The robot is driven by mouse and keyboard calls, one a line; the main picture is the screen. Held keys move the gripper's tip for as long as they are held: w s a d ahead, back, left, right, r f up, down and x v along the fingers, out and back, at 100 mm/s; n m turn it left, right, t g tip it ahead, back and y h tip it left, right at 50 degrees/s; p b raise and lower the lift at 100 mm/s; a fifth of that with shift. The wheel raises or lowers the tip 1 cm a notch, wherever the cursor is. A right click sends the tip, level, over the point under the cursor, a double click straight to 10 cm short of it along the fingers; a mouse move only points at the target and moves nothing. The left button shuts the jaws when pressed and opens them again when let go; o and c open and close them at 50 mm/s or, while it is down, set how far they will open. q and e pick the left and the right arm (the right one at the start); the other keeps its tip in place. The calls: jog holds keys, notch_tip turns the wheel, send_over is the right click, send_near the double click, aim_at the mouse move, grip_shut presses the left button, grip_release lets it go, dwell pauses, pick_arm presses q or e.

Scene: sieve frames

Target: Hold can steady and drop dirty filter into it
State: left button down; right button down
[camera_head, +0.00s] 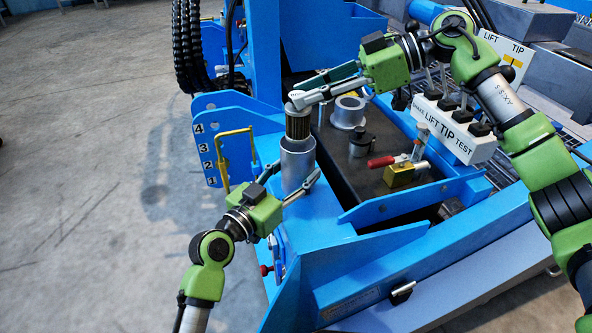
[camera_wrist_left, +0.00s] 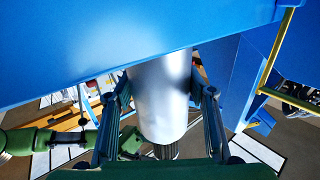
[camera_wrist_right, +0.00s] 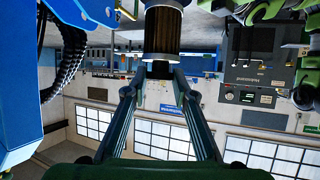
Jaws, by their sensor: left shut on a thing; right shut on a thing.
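The can (camera_head: 297,168) is a plain silver cylinder standing upright on the blue frame. My left gripper (camera_head: 296,175) is shut on it, one finger on each side; the left wrist view shows the can (camera_wrist_left: 160,95) between both fingers. The dirty filter (camera_head: 297,125) is a dark pleated cylinder, upright and in line above the can's mouth. My right gripper (camera_head: 302,97) is shut on its top end. The filter (camera_wrist_right: 162,35) also shows at the right fingertips in the right wrist view. Whether its lower end is inside the can or just at the rim, I cannot tell.
A blue plate numbered 1 to 4 (camera_head: 205,127) with a yellow bent rod (camera_head: 222,150) stands left of the can. On the dark top to the right are a silver ring-shaped part (camera_head: 348,112), a small dark cylinder (camera_head: 361,143) and a red-handled clamp (camera_head: 400,172).

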jog(key=shift+f, duration=1)
jog(key=c, duration=1.6)
grip_release()
notch_tip(320, 180, up, 10)
jog(key=shift+f, duration=0.1)
pick_arm(q)
jog(key=c, duration=0.9)
grip_release()
jog(key=shift+o, duration=0.2)
